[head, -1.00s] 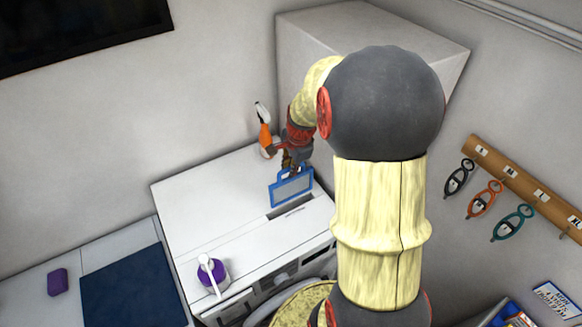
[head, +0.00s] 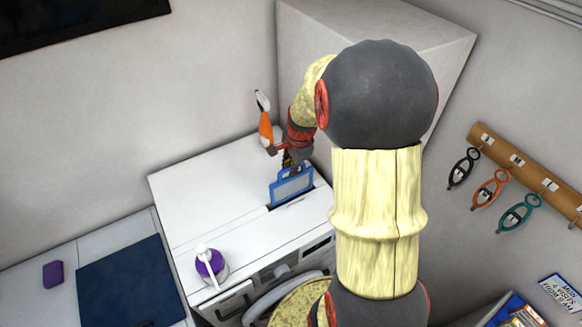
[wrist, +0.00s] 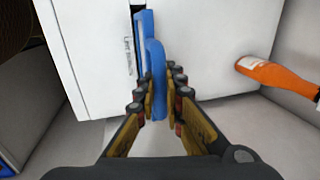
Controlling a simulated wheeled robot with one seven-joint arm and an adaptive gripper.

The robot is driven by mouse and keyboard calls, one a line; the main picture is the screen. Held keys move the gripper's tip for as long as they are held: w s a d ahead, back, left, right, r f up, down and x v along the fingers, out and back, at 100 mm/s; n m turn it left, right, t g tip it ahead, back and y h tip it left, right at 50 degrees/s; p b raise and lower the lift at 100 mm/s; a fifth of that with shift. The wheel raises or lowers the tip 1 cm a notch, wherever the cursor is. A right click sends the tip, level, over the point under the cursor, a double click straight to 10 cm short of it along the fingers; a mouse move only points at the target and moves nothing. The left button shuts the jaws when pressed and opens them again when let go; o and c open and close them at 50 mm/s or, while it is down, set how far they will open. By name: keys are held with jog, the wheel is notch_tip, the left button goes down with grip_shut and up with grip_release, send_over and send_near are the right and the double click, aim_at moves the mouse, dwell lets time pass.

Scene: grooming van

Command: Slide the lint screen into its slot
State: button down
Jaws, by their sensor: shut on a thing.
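The lint screen (head: 291,188) is a blue frame with a grey mesh panel and a loop handle on top. It stands upright over the top of the white machine (head: 205,190). Its lower edge meets the dark slot (head: 291,203) near the machine's front edge; how deep it sits I cannot tell. My gripper (head: 294,165) is shut on the blue handle. In the wrist view the screen (wrist: 144,35) appears nearly edge-on, with its handle between my fingers (wrist: 158,90). The slot is mostly hidden by the screen there.
A purple pump bottle (head: 209,265) stands at the machine's front left. A dark blue mat (head: 130,285) and a purple block (head: 53,274) lie on the left counter. A grey box-like cabinet (head: 310,55) rises behind my arm.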

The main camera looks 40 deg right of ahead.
aim_at(291, 183)
jog(key=shift+f+b, duration=2.5)
jog(key=shift+f, duration=1.5)
jog(key=c, duration=1.8)
grip_release()
jog(key=v, duration=1.2)
jog(key=shift+w, duration=0.1)
